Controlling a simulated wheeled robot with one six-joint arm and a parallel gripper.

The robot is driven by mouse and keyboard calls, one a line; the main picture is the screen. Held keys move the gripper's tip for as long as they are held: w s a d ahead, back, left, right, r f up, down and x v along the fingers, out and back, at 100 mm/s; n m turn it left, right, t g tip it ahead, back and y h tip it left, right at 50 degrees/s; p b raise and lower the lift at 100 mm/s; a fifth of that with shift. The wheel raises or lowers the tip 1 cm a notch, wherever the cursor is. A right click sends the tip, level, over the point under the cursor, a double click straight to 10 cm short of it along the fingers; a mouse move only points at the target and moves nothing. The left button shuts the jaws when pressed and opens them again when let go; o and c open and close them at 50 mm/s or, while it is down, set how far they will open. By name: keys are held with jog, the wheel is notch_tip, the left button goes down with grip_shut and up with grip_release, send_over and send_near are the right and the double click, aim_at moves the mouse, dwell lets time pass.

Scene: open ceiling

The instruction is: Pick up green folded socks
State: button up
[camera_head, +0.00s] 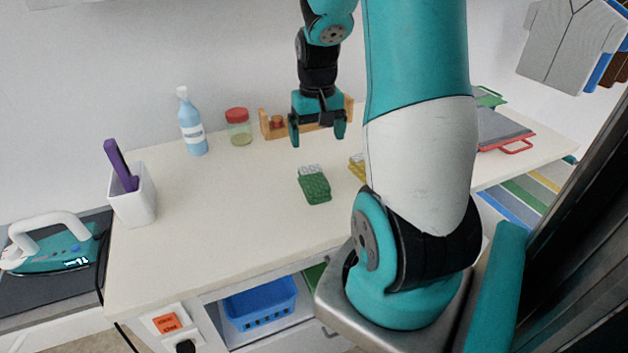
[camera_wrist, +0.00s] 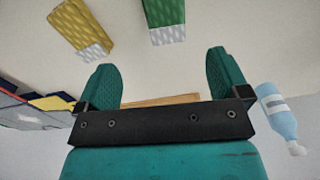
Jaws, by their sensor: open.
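The green folded socks (camera_head: 315,187) lie on the pale tabletop, with a white band at their far end. They also show at the top of the wrist view (camera_wrist: 164,20), cut by the frame edge. My gripper (camera_head: 318,136) is open and empty, in the air above the table. In the head view it appears just above and behind the socks. In the wrist view its two fingers (camera_wrist: 162,80) are spread apart, and the socks lie beyond them, not touching.
Yellow folded socks (camera_wrist: 82,28) lie beside the green ones, partly hidden by my arm in the head view (camera_head: 356,165). A blue bottle (camera_head: 191,125), a red-lidded jar (camera_head: 239,127) and a wooden rack (camera_head: 272,124) stand behind. A white cup (camera_head: 134,196) stands left. The table's front is clear.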

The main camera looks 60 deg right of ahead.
aim_at(314, 176)
notch_tip(314, 176, down, 7)
jog(key=shift+f, duration=0.15)
jog(key=shift+w+a+f+p, duration=0.15)
jog(key=shift+f+p, duration=0.25)
jog(key=shift+f, duration=0.95)
jog(key=shift+w+a+f+p, duration=0.1)
jog(key=shift+a+f+p, duration=0.2)
jog(key=shift+f, duration=1.05)
jog(key=shift+d, duration=0.15)
jog(key=shift+c, duration=0.2)
jog(key=c, duration=1)
